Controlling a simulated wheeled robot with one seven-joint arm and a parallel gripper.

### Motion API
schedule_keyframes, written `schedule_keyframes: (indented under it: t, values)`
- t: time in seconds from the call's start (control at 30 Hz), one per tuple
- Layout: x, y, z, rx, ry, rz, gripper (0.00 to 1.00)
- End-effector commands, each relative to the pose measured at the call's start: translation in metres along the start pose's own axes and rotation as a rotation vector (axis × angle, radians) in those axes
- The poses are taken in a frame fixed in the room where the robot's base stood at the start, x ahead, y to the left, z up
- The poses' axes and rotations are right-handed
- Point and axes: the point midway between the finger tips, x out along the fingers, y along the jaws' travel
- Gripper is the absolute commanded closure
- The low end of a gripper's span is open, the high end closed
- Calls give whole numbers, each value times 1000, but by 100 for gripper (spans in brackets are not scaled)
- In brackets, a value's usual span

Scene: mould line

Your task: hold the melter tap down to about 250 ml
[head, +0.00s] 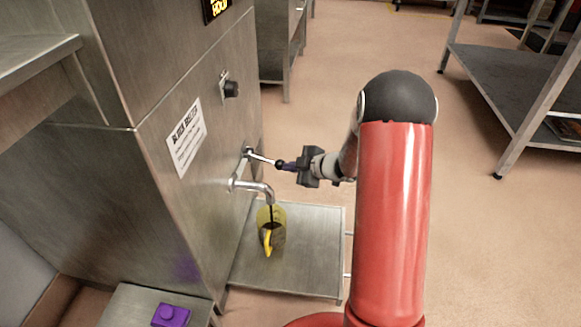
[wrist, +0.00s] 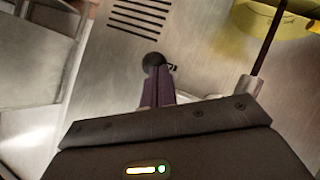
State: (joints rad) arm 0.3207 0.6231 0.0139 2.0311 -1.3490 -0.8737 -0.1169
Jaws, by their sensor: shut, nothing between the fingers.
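The melter (head: 195,200) is the steel cabinet at left in the head view. Its tap has a lever with a black knob (head: 280,164) and a curved spout (head: 255,188). My gripper (head: 289,166) is shut and empty, its purple fingertips at the knob; the wrist view also shows the fingertips (wrist: 157,88) against the knob (wrist: 153,61). A thin dark stream (wrist: 270,40) runs from the spout. A see-through yellowish jug (head: 278,215) with a yellow handle stands under the spout. Dark liquid seems to be inside; I cannot read its level.
The jug stands on a low steel shelf (head: 310,250). A purple block (head: 171,315) lies on a bench at the lower left. A black dial (head: 231,89) and a printed label (head: 186,138) are on the melter. A steel rack (head: 510,80) stands at right, with open floor before it.

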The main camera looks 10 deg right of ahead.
Motion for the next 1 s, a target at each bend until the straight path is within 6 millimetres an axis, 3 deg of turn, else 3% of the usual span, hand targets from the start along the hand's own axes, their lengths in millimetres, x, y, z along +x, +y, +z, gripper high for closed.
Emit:
schedule_keyframes:
  t: [0.57,1.0]
  values:
    - [0,0,0,0,1,-1,100]
    - [-7,9,-13,-1,2,-1,100]
